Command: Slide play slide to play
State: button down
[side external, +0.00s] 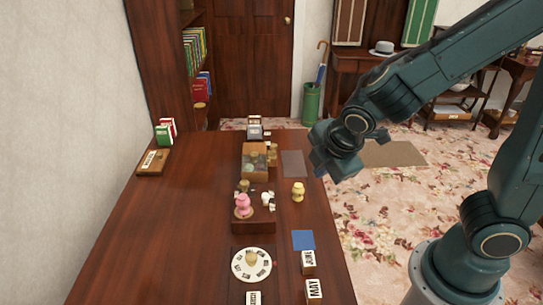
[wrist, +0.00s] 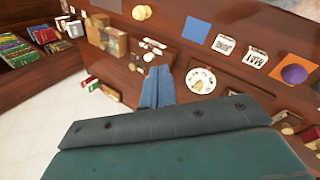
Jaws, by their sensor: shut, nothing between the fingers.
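No slide can be clearly read as the play slide. A small wooden board with a pale label strip (side external: 150,160) lies at the table's left edge; its lettering is too small to read. A round white dial (side external: 266,262) with dark labels and a central knob lies near the front; it also shows in the wrist view (wrist: 208,76). My gripper (side external: 322,172) hangs above the table's right edge, apart from the board and dial. In the wrist view its bluish fingers (wrist: 157,88) are together and empty, and they hide part of the table.
A wooden box (side external: 255,149), a pink figure (side external: 243,206) and a yellow figure (side external: 298,191) stand mid-table. A blue square (side external: 303,240) and lettered blocks (side external: 313,290) lie front right. Red and green books (side external: 164,134) stand back left. The left half is mostly clear.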

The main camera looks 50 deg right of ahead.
jog(key=w+a+f+n+t+h, duration=0.1)
jog(key=w+a+f+n+t, duration=0.2)
jog(key=a+f+n, duration=0.3)
jog(key=shift+w+a+f+n+h, duration=0.3)
jog(key=shift+w+f+n, duration=0.35)
jog(key=shift+f+n, duration=3.15)
notch_tip(320, 180, up, 2)
jog(key=shift+r+n, duration=0.15)
jog(key=shift+n, duration=1.05)
send_near(266, 202)
jog(key=f, duration=0.3)
jog(key=shift+s+a+f, duration=0.2)
jog(key=shift+s+f, duration=0.1)
jog(key=shift+s, duration=0.05)
jog(key=shift+w+d, duration=0.5)
jog(key=shift+w, duration=0.35)
jog(key=shift+w+d+f, duration=0.1)
jog(key=shift+w+d, duration=0.15)
jog(key=shift+w, duration=0.25)
jog(key=shift+w+d, duration=0.3)
jog(key=shift+w, duration=0.2)
